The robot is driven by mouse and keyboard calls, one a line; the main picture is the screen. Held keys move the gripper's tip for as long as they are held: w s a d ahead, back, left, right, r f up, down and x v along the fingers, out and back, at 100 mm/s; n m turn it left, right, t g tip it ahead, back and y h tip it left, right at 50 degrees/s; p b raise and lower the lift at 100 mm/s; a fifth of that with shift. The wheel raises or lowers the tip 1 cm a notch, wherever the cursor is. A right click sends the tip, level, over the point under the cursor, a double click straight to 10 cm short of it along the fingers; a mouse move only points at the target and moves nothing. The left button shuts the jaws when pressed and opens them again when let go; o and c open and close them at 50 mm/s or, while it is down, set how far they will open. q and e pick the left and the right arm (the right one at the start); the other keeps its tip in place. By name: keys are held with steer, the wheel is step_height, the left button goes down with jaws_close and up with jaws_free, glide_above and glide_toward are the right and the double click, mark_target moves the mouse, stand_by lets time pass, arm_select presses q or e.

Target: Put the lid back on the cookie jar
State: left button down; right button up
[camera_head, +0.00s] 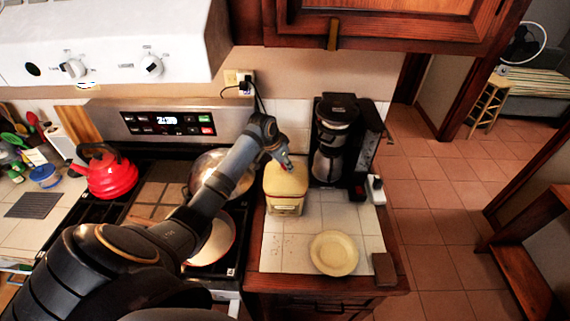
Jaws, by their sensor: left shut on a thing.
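The cookie jar (285,208) is a squarish cream jar with a label, standing upright on the white tiled counter beside the stove. Its yellow lid (290,182) shows at the jar's top, on it or just above; I cannot tell if it is fully seated. My left gripper (286,163) reaches in from the left, over the stove, and is shut on the lid from above. The fingertips are small and the grip point is partly hidden. My right gripper is not in view.
A black coffee maker (334,140) stands close behind and right of the jar. A round yellow plate (334,254) lies on the counter in front. A red kettle (106,174) and a pan (216,243) are on the stove. A cabinet (385,22) hangs overhead.

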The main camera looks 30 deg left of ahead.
arm_select(q)
steer(key=shift+c, duration=2.2)
jaws_free()
steer(key=shift+r, duration=3.55)
steer(key=shift+c, duration=0.2)
jaws_close()
